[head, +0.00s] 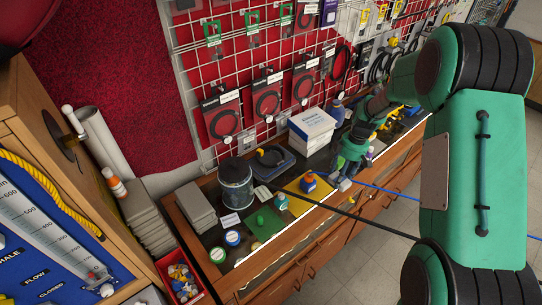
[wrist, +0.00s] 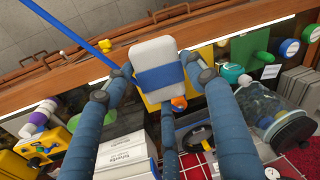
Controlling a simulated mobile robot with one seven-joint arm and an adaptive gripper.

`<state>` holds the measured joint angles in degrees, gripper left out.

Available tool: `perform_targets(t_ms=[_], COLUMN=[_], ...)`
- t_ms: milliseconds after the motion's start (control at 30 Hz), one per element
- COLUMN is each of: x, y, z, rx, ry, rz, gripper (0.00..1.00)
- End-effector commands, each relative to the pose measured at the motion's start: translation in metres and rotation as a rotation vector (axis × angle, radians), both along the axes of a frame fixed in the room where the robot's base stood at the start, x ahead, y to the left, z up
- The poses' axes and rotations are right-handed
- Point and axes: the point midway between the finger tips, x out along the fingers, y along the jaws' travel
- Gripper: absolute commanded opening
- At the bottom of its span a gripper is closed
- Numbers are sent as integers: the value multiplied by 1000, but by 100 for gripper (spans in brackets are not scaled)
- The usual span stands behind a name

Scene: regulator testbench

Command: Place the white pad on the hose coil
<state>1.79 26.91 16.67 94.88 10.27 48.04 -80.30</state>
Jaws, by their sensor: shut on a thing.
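The white pad (wrist: 157,52), a pale rounded block with a blue band, is between the two fingertips of my gripper (wrist: 158,72) in the wrist view. What looks like the hose coil (head: 270,156), a black ring, lies on a dark blue tray left of my gripper. It shows partly behind a finger in the wrist view (wrist: 197,137).
White boxes (head: 311,128) stand behind the coil's right side. A dark cylindrical canister (head: 236,184) stands to its left. A small orange-capped blue bottle (head: 308,183) on a yellow sheet lies between the coil and my gripper. Packaged hoses (head: 222,118) hang on the wall grid.

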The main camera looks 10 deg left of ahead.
Motion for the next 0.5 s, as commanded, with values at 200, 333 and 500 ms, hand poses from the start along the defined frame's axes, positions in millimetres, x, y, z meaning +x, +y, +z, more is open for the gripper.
perform_targets(t_ms=[200,333,500], x=[0,4,8], y=[6,19,40], z=[35,35,34], rx=[0,-2,-2], ry=[3,1,0], rz=[-36,-137,-290], gripper=[30,30,30])
